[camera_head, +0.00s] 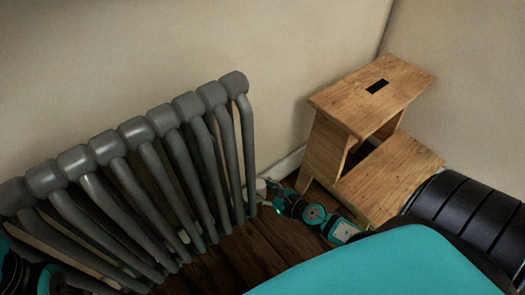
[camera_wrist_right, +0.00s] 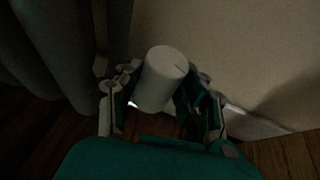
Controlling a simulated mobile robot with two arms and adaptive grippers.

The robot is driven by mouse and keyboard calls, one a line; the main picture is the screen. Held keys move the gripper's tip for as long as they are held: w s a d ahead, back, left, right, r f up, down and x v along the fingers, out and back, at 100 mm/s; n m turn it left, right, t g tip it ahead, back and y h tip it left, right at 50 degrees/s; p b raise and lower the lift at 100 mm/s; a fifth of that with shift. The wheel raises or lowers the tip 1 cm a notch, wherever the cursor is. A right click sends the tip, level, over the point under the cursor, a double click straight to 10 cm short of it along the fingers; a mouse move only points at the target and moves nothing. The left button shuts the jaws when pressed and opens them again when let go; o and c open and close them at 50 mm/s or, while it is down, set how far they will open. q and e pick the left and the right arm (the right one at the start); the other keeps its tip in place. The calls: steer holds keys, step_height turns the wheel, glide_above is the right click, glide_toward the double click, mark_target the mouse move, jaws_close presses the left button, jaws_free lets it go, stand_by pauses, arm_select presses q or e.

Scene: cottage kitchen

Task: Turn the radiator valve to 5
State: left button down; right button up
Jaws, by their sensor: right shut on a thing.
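The radiator valve is a white cylindrical knob (camera_wrist_right: 163,80) in the right wrist view, with a thin dark mark on its end face. In the head view my right gripper (camera_head: 268,192) reaches the knob from the right. Numbers on the knob are not readable. Part of my left arm shows at the lower left edge; its fingers cannot be made out.
A wooden step stool (camera_head: 385,170) stands on the right by the wall corner, close to my right arm. The radiator stands along the wall on the left. Dark wooden floor (camera_head: 245,255) shows between them.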

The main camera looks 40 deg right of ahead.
steer(key=shift+a, duration=0.1)
stand_by(0.3)
steer(key=o, duration=0.9)
steer(key=v, duration=0.8)
steer(key=shift+s, duration=0.1)
